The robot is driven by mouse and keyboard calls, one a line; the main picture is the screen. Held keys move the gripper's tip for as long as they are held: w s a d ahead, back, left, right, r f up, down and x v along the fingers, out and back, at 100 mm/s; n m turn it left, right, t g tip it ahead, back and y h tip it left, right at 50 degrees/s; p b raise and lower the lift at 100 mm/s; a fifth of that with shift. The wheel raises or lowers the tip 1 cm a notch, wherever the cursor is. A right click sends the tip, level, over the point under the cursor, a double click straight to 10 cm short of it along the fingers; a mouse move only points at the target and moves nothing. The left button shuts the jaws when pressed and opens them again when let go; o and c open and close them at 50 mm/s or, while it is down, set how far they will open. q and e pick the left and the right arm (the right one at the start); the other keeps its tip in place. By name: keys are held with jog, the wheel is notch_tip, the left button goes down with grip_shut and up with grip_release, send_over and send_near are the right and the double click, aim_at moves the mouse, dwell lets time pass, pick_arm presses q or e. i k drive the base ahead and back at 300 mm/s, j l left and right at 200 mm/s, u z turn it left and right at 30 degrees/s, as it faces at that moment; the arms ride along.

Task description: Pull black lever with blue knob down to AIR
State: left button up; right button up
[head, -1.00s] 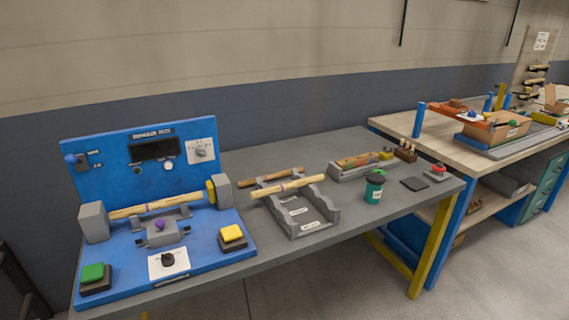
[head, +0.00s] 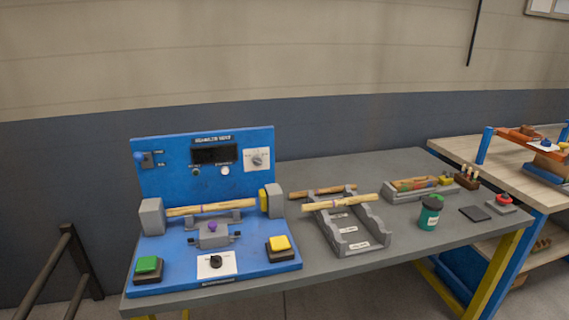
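The lever's blue knob (head: 140,157) is at the upper left of the upright blue panel (head: 175,182), in the head view. Its black part is small and dark beside the knob. Two small white labels sit to its right, one above the other; their text is too small to read surely. The knob is level with the upper label. Neither of my grippers is in view.
The blue machine base holds a green button (head: 148,264), a yellow button (head: 279,243), a black knob (head: 216,261) and a wooden spindle (head: 212,207) between grey blocks. A grey rack (head: 345,232) stands to the right. A dark railing (head: 62,262) is at left.

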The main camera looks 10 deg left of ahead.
aim_at(138, 156)
jog(key=u, duration=1.25)
